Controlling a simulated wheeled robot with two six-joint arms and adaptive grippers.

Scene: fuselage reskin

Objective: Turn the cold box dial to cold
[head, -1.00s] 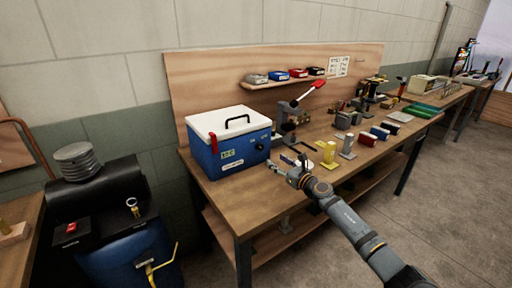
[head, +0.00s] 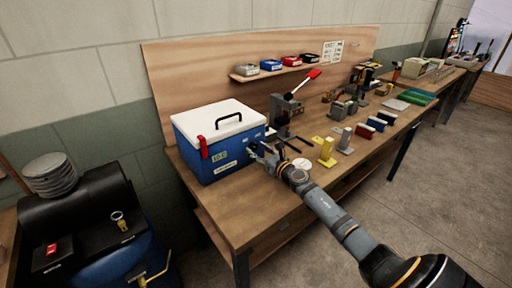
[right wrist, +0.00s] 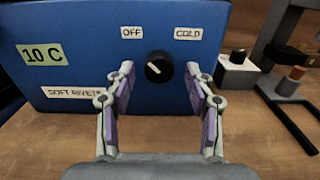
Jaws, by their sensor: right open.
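The cold box (head: 222,158) is blue with a white lid, a black handle and a red latch, and stands on the left end of the workbench. In the right wrist view its front (right wrist: 75,20) carries labels reading OFF, COLD, 10 C and one partly hidden that starts with SOFT RIVET. The black dial (right wrist: 158,67) sits below and between OFF and COLD; its pale pointer mark slants toward the upper left, on the OFF side. My right gripper (head: 258,149) is open; in the wrist view its fingertips (right wrist: 160,70) stand on either side of the dial. Contact cannot be told. My left gripper is out of view.
A press with a red-handled lever (head: 284,112) stands right of the box. A black tank with a blue base is at the left.

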